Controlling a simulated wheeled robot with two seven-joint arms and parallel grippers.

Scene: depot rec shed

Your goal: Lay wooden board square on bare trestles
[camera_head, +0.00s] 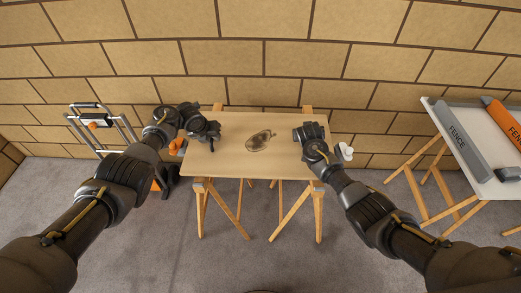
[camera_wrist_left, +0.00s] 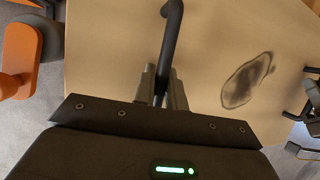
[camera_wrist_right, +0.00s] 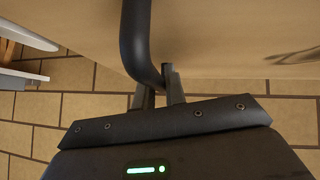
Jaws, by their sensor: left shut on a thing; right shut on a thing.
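The pale wooden board (camera_head: 230,165) lies across the tops of two wooden trestles (camera_head: 200,205) (camera_head: 318,205). Trestle ends poke out behind its back edge. I cannot tell whether it touches both trestles. A dark oval mark (camera_head: 258,141) is on its face; the mark also shows in the left wrist view (camera_wrist_left: 247,80). My left gripper (camera_head: 213,136) is shut on a dark handle (camera_wrist_left: 172,35) at the board's left end. My right gripper (camera_head: 300,134) is shut on a dark handle (camera_wrist_right: 136,40) at the board's right end.
A grey metal frame with orange parts (camera_head: 92,123) stands left of the board. At right, a pale table (camera_head: 480,150) on wooden trestles holds a grey fence piece (camera_head: 458,140) and an orange piece (camera_head: 505,122). A block wall (camera_head: 260,55) is close behind. The grey floor (camera_head: 140,225) in front is clear.

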